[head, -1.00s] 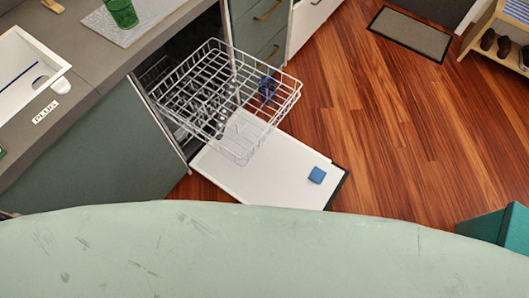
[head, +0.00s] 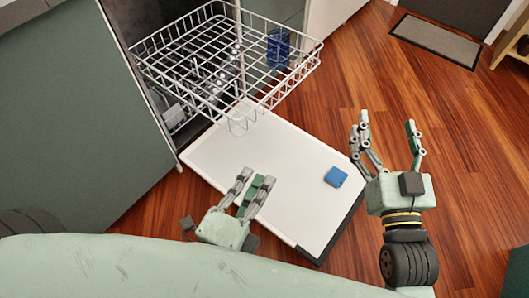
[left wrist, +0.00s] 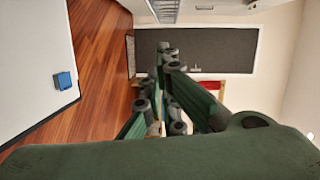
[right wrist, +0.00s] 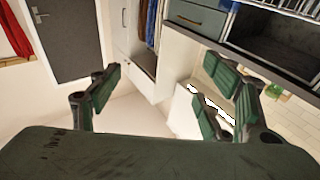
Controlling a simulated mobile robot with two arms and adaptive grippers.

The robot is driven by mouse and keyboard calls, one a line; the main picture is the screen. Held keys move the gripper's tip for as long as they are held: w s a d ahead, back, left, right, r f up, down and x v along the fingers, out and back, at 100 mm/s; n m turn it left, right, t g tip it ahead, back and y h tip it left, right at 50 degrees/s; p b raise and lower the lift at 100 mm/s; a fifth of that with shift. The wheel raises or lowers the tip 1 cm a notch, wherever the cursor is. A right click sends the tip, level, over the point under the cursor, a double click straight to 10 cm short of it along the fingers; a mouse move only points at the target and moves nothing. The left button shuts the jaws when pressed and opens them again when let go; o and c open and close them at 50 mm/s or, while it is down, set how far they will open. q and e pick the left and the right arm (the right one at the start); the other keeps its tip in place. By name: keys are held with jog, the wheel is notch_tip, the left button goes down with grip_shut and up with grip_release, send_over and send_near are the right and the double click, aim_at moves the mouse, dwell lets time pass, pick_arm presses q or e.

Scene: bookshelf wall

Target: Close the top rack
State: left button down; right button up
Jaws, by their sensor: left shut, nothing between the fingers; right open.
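The top rack (head: 283,79) is a white wire basket pulled out of the dishwasher, above its lowered white door (head: 250,160). My left gripper (head: 257,182) is shut and empty, over the near part of the door and below the rack in the picture. In the left wrist view its fingers (left wrist: 165,85) are together. My right gripper (head: 387,130) is open and empty, to the right of the door and the rack. Its spread fingers also show in the right wrist view (right wrist: 160,95). Neither gripper touches the rack.
A blue block (head: 335,177) lies on the lowered door near its outer edge. A blue item (head: 279,48) shows behind the rack's wires. A green cabinet panel (head: 80,120) stands left of the dishwasher. Wooden floor is clear on the right, up to a dark mat (head: 436,41).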

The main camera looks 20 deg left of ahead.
pick_arm(q)
jog(key=w+a+r+m+b, duration=0.1)
jog(key=w+a+r, duration=0.1)
jog(key=w, duration=0.9)
jog(key=shift+w+a+r+t, duration=0.15)
jog(key=shift+a+t, duration=0.25)
pick_arm(e)
notch_tip(320, 180, up, 6)
jog(key=s+t, duration=0.2)
jog(key=t, duration=0.1)
jog(key=shift+s+d+y, duration=0.2)
jog(key=shift+s+y, duration=0.05)
jog(key=shift+y, duration=0.05)
pick_arm(q)
jog(key=shift+a, duration=0.1)
